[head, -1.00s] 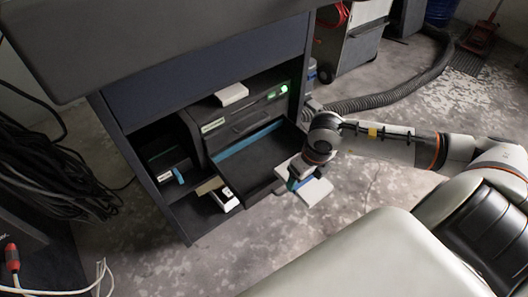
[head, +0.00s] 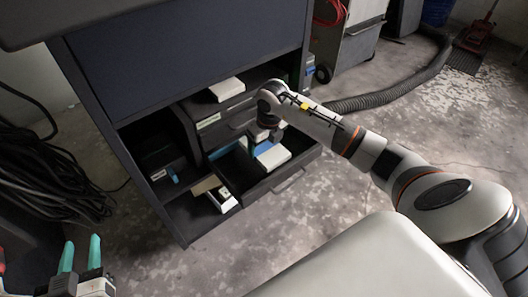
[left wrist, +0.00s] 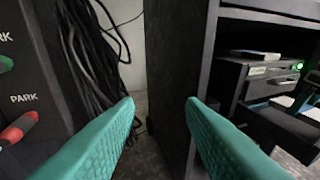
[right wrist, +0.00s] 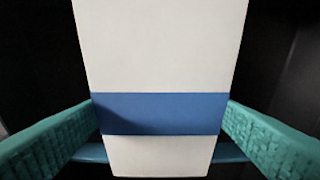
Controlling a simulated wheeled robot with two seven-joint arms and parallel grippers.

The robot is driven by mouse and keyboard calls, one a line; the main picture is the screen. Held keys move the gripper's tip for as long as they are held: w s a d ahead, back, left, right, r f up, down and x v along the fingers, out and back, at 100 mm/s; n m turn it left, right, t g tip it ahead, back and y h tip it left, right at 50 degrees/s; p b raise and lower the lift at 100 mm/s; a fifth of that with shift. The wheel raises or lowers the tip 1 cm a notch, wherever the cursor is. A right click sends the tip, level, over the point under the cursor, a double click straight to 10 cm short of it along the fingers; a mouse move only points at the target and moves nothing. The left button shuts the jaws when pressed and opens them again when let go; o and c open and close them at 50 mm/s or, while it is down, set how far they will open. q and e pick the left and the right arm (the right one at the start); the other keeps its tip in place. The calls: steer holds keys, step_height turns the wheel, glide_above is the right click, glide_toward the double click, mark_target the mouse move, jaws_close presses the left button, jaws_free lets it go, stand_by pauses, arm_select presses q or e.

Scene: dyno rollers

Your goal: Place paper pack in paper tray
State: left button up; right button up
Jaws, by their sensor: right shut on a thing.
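The paper pack (head: 273,158) is white with a blue band. My right gripper (head: 264,139) holds it over the open paper tray (head: 262,188), and I cannot tell whether the pack touches the tray floor. In the right wrist view the pack (right wrist: 160,55) sits between both teal fingers (right wrist: 160,130), at its blue band. The tray is a dark pulled-out drawer of the printer (head: 212,122) in the cabinet. My left gripper (head: 80,257) is open and empty at the lower left; its teal fingers also show apart in the left wrist view (left wrist: 160,125).
A white pack (head: 227,89) lies on top of the printer. A white box (head: 222,199) and other small items sit on the low shelf left of the tray. The cabinet side (left wrist: 170,80) stands close to my left gripper. Black cables (head: 40,175) hang at left.

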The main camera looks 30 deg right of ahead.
mark_target(265, 147)
steer(key=shift+f, duration=0.4)
step_height(265, 147, down, 3)
steer(key=shift+w+r+b, duration=0.1)
steer(key=shift+w+b, duration=0.05)
steer(key=shift+b, duration=0.6)
arm_select(q)
steer(key=r+t, duration=0.1)
steer(key=r, duration=0.1)
steer(key=r+t+h, duration=0.1)
steer(key=r, duration=0.1)
steer(key=d+r+t, duration=0.1)
steer(key=t, duration=0.1)
steer(key=shift+w+r, duration=0.2)
steer(key=shift+r, duration=0.2)
steer(key=shift+r, duration=0.1)
arm_select(e)
steer(key=o, duration=1)
arm_select(q)
steer(key=shift+r, duration=0.1)
arm_select(e)
steer(key=shift+o, duration=0.2)
